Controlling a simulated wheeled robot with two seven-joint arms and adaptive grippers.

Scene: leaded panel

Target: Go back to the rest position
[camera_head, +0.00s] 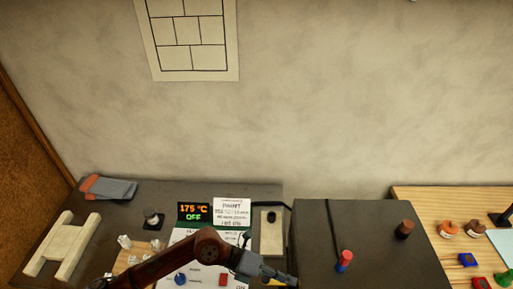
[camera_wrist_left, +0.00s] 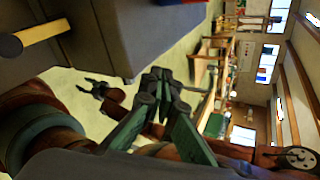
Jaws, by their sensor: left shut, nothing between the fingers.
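My left gripper (camera_head: 280,275) shows at the bottom of the head view, at the end of my red-brown arm, above the front of the grey bench. It is shut and empty. In the left wrist view its green-grey fingers (camera_wrist_left: 165,85) come together near the middle, with nothing between them. A small dark gripper, which looks like my right one (camera_wrist_left: 92,87), shows lower down in the left wrist view beyond the bench side. It is too small to tell if it is open. My right gripper is not in the head view.
A display reading 175 °C OFF (camera_head: 194,212) and a printed card (camera_head: 232,211) stand behind the arm. A pale H-shaped block (camera_head: 62,247) lies left. A dark box-like surface (camera_head: 375,255) bears a red-and-blue piece (camera_head: 345,260). A wooden table (camera_head: 425,205) with jars stands right.

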